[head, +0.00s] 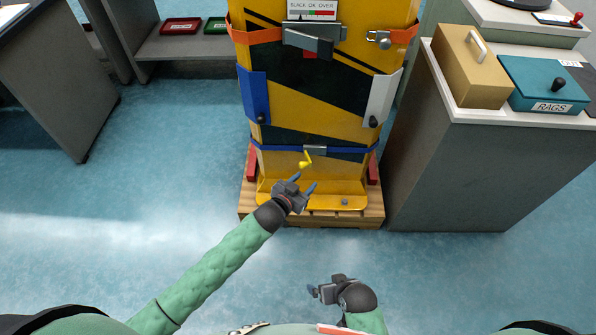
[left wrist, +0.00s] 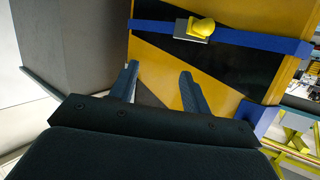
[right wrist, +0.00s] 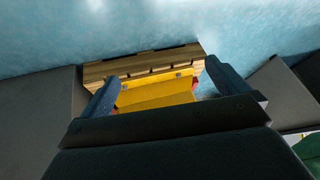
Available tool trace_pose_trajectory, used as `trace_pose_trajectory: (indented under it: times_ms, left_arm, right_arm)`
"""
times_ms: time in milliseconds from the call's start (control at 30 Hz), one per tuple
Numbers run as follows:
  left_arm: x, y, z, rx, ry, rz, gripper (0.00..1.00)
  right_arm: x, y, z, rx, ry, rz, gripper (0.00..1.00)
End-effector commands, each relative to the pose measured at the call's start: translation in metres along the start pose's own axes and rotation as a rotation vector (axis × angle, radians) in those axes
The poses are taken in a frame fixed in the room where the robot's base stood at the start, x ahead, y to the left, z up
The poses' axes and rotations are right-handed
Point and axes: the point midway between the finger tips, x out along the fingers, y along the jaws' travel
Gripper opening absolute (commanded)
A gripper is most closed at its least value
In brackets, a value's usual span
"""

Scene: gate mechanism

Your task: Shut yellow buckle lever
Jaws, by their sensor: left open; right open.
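The yellow buckle lever (head: 306,160) sticks out from a grey buckle (head: 315,150) on the blue strap (head: 275,148), low on the yellow and black gate unit. In the left wrist view the yellow lever (left wrist: 201,27) stands off the buckle (left wrist: 190,36) at the top, beyond the fingertips. My left gripper (head: 301,183) is open and empty, just below the lever and apart from it; its fingers (left wrist: 158,75) show spread. My right gripper (head: 318,292) is low in the head view, away from the unit. Its open, empty fingers (right wrist: 162,80) frame the unit's yellow base in the right wrist view.
The unit stands on a wooden pallet (head: 352,219). An orange strap (head: 260,37) with buckles crosses higher up. A grey cabinet (head: 450,170) stands close on the right, bearing a tan box (head: 468,70) and a teal RAGS box (head: 542,85). The floor in front is clear.

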Motion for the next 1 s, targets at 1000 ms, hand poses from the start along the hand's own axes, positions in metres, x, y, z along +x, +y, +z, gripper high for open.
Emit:
trace_pose_trajectory:
  times_ms: [1000]
  left_arm:
    - [0.066, -0.122, 0.075, 0.282, 0.371, 0.613, 0.47]
  right_arm:
    - [0.149, -0.001, 0.084, 0.012, 0.203, -0.035, 1.00]
